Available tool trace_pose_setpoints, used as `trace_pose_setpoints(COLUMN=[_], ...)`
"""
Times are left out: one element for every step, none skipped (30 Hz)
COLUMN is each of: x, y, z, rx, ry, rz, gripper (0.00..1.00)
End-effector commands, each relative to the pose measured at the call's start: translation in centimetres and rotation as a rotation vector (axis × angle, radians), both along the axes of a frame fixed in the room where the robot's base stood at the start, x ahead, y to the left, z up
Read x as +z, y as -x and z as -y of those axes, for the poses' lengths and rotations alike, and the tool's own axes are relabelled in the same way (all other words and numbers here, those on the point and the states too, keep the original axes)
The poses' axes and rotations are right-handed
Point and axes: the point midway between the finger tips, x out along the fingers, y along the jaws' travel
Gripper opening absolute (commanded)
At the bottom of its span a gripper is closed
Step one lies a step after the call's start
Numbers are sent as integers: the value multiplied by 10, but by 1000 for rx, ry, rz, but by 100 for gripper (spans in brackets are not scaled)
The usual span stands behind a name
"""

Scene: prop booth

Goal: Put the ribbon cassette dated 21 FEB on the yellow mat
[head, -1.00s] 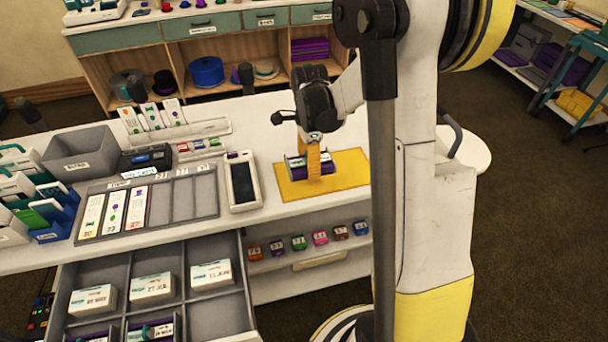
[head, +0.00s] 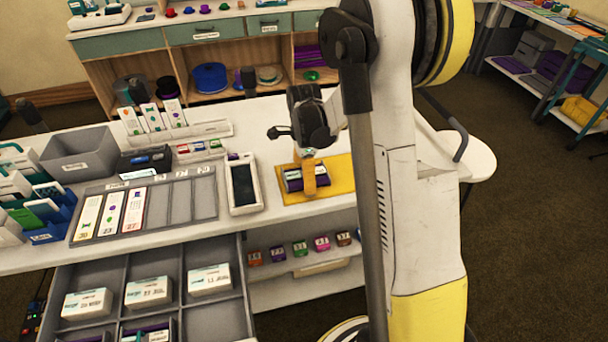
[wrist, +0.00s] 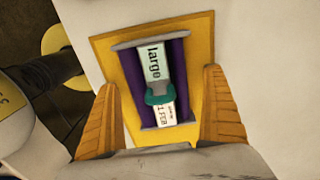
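The ribbon cassette (head: 293,181) has purple sides and grey end plates. It lies on the yellow mat (head: 342,172), towards the mat's left half in the head view. In the head view my gripper (head: 308,178) hides the cassette's middle.
A device with a dark screen (head: 243,187) stands left of the mat. A grey card tray (head: 150,208) lies further left. The open drawer (head: 209,312) in front holds several boxes and cassettes. Small coloured items line the shelf (head: 300,262) below. White tabletop is free behind the mat.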

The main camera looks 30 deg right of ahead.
Motion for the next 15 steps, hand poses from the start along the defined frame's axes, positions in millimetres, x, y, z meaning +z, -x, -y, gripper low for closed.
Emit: trace_pose_setpoints(x=[0,0,0,0,0,1,2,3,6,10,14,22,28,35,45], y=[0,0,0,0,0,0,0,0,0,0,0,0,0,0,1], z=[0,0,0,0,0,0,0,0,0,0,0,0,0,0,0], rx=[0,0,0,0,0,0,0,0,0,0,0,0,0,0,0], ry=[0,0,0,0,0,0,0,0,0,0,0,0,0,0,0], rz=[0,0,0,0,0,0,0,0,0,0,0,0,0,0,0], gripper=[100,100,100,100,100,100,100,100,100,100,100,100,100,100,100])
